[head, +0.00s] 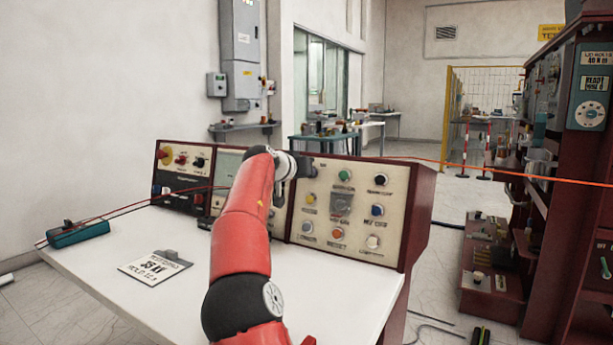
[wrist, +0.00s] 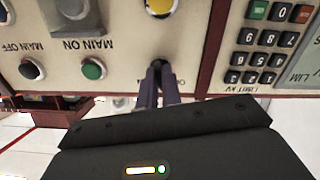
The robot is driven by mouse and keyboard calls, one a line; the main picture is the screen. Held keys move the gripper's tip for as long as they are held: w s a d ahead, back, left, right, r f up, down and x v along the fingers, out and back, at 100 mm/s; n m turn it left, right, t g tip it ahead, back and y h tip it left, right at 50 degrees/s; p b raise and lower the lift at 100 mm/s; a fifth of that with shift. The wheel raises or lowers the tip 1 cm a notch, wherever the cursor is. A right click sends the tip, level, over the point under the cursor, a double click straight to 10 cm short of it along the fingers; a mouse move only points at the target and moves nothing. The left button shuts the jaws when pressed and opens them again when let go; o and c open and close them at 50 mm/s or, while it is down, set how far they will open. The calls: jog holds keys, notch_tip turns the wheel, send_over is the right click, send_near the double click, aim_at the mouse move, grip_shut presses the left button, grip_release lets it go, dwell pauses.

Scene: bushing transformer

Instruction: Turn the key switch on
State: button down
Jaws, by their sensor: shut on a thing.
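The key switch (wrist: 157,63) is a small dark piece at the panel face in the wrist view, mostly covered by my fingertips. My gripper (wrist: 158,72) is shut on it, with both dark fingers close together against the panel. In the head view my gripper (head: 305,167) reaches the top left corner of the right-hand control panel (head: 325,235) and hides the switch. A partly covered label lies beside the fingers. The switch's turned position cannot be told.
A green button (head: 345,175) and a dark knob (head: 381,179) sit right of the switch, a yellow button (head: 310,198) below it. A keypad (wrist: 265,55) is close by in the wrist view. A red cable (head: 500,172) crosses behind.

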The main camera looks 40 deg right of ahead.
jog(key=m+b, duration=0.2)
jog(key=m, duration=0.8)
jog(key=shift+f+m+t+b, duration=0.1)
jog(key=shift+m+t+b, duration=0.25)
jog(key=shift+m+t, duration=0.05)
dwell(0.4)
jog(key=c, duration=1.6)
grip_release()
jog(key=b+v, duration=0.2)
jog(key=v, duration=0.6)
jog(key=shift+d+b, duration=0.1)
jog(key=shift+b, duration=0.3)
